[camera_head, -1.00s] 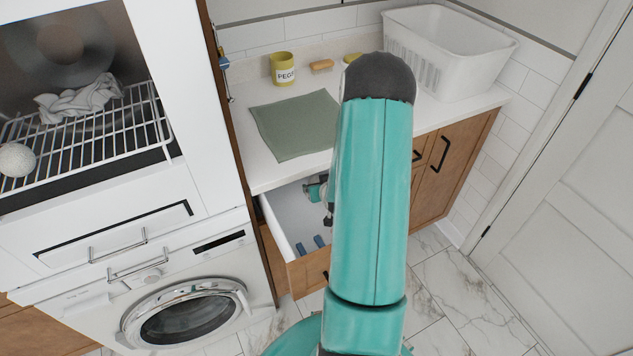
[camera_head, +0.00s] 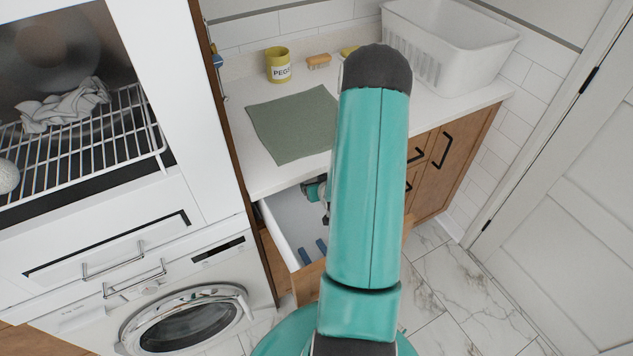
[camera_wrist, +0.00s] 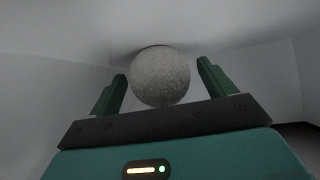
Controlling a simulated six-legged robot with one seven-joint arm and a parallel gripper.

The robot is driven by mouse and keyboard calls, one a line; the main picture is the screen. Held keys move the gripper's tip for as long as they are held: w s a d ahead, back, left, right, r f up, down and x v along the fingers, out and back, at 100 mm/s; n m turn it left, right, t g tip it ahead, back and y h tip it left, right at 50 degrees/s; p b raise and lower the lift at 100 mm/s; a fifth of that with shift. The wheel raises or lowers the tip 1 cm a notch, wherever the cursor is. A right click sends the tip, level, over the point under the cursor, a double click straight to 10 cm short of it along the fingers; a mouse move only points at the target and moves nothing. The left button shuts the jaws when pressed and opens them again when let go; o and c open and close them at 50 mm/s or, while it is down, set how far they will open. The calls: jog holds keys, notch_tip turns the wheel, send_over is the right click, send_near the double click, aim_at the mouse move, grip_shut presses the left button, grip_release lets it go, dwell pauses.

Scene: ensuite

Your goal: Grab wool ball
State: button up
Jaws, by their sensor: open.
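In the wrist view a grey, rough-surfaced wool ball (camera_wrist: 159,88) rests inside the pale drawer, near its wall. My gripper (camera_wrist: 162,72) is open, with one green finger on each side of the ball. A gap shows between the ball and the right finger; the left finger is very near it, and I cannot tell whether they touch. In the head view my gripper end is down in the open drawer (camera_head: 285,222), mostly hidden behind my arm, and this ball is hidden. Another whitish ball (camera_head: 7,176) lies on the wire rack at the far left.
The wire rack (camera_head: 85,140) also holds a crumpled white cloth (camera_head: 66,106). Blue pegs (camera_head: 305,252) lie in the drawer. The counter above has a green cloth (camera_head: 292,125), a yellow pegs pot (camera_head: 278,66), a brush (camera_head: 318,62) and a white basket (camera_head: 445,50).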

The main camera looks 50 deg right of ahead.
jog(key=shift+w+f, duration=0.1)
jog(key=shift+w, duration=0.15)
jog(key=shift+s, duration=0.1)
jog(key=shift+c, duration=0.2)
jog(key=c, duration=1)
jog(key=shift+a+r, duration=0.1)
jog(key=shift+r, duration=0.15)
